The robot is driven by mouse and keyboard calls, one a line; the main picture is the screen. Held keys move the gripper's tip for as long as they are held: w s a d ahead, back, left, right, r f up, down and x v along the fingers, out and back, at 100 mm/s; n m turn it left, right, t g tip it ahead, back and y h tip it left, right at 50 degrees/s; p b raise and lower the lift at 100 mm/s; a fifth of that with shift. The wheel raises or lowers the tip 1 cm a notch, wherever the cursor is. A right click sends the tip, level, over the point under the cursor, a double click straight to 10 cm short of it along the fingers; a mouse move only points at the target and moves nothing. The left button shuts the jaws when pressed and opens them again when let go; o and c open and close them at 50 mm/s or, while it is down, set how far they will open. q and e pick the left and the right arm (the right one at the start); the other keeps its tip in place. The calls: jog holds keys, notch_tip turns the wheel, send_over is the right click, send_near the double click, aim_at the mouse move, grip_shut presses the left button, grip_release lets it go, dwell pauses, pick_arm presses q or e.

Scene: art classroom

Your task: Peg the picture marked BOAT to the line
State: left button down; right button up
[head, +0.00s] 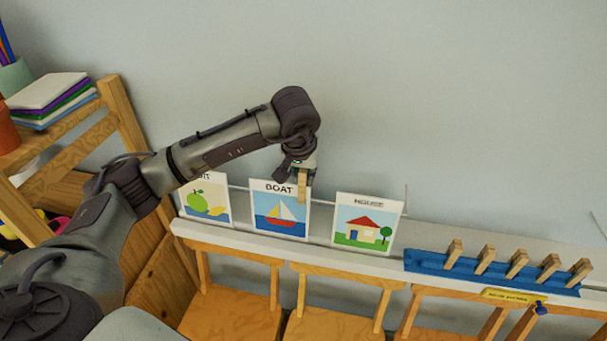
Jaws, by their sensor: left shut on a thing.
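The BOAT picture (276,221), a white card with a sailboat on blue water, stands upright on the white ledge between two other pictures. My left gripper (302,170) is at its upper right corner, pointing down. It is shut on a wooden peg (303,187), which overlaps the card's top right edge in the head view. I cannot tell whether the peg grips the card. A thin line (322,199) shows behind the cards, partly hidden by them. My right gripper is not in view.
The house picture (366,223) stands to the right, and a fruit picture (206,204) to the left, partly behind my arm. A blue rack (425,263) with several wooden pegs sits on the ledge (335,257). Chairs stand below; a wooden shelf (120,105) is at left.

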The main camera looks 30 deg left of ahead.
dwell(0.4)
pick_arm(q)
jog(key=c, duration=1)
grip_release()
jog(key=shift+o, duration=1.2)
jog(key=shift+r, duration=0.1)
jog(key=shift+p+v, duration=1.75)
jog(key=shift+v, duration=1.7)
